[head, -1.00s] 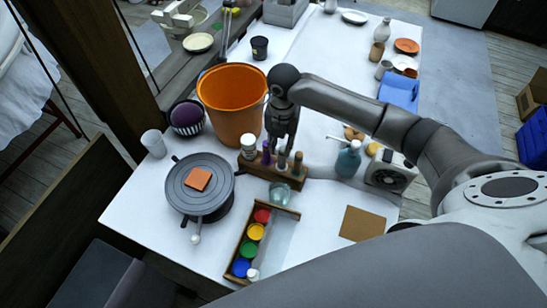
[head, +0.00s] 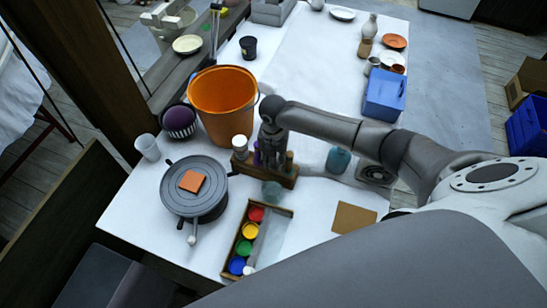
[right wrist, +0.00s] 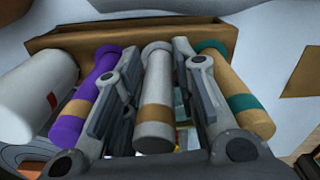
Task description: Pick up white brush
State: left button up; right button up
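The white brush (right wrist: 155,95) has a tan band and stands in a wooden holder (right wrist: 130,35), between a purple brush (right wrist: 88,95) and a tan brush with a teal band (right wrist: 235,90). My right gripper (right wrist: 157,85) has one finger on each side of the white brush, with a narrow gap showing on the right side. In the head view my right gripper (head: 272,150) points down over the wooden holder (head: 265,173), and its fingers hide the white brush there. My left gripper is not in view.
Close by are an orange bucket (head: 222,105), a blue bottle (head: 338,160), a paint tray (head: 266,240) and a dark turntable (head: 193,205). A blue bin (head: 385,95) lies further back.

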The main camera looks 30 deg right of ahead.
jog(key=c, duration=0.5)
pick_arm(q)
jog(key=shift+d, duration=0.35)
pick_arm(e)
jog(key=shift+o, duration=0.2)
notch_tip(320, 180, up, 9)
jog(key=shift+f+b, duration=0.1)
jog(key=shift+b, duration=0.9)
jog(key=shift+r, duration=0.65)
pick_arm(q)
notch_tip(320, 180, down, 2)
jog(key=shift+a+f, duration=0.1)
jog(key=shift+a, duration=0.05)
